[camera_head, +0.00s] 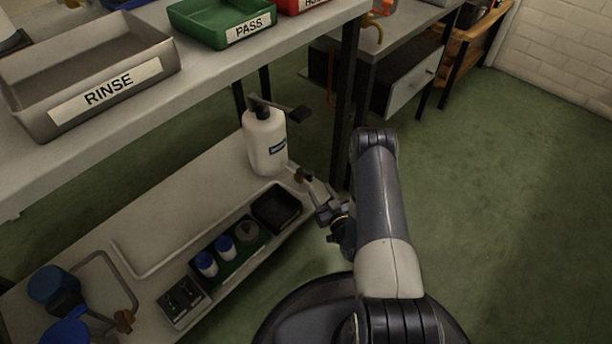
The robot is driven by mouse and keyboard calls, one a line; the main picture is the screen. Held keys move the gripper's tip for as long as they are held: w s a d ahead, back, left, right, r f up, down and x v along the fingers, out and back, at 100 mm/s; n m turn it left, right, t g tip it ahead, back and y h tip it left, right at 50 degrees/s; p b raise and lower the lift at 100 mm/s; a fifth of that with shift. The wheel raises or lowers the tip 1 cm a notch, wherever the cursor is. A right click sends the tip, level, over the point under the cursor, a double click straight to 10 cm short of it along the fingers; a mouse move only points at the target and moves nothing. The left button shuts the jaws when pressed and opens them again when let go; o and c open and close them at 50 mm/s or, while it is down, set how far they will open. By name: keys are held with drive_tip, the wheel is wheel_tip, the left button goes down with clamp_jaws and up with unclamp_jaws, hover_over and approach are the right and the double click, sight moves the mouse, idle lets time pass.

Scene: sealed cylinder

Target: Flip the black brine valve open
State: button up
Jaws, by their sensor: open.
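A white bottle (265,142) with a dark label stands upright on the low shelf. My gripper (316,194) is open to the right of and below the bottle, by the shelf's right end. No object shows clearly between its fingers. The label is too small to read.
A dark green rack (232,262) holds blue-capped vials, beside a black tray (277,209) and a switch box (183,300). Blue containers (53,288) stand at left. The upper bench, with the RINSE tray (85,72), and its dark leg (345,100) are close. Green floor (510,200) is free at right.

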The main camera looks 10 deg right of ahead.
sight(311, 177)
drive_tip(key=b+x, duration=0.2)
drive_tip(key=x, duration=0.7)
drive_tip(key=shift+b, duration=0.4)
drive_tip(key=shift+c, duration=0.3)
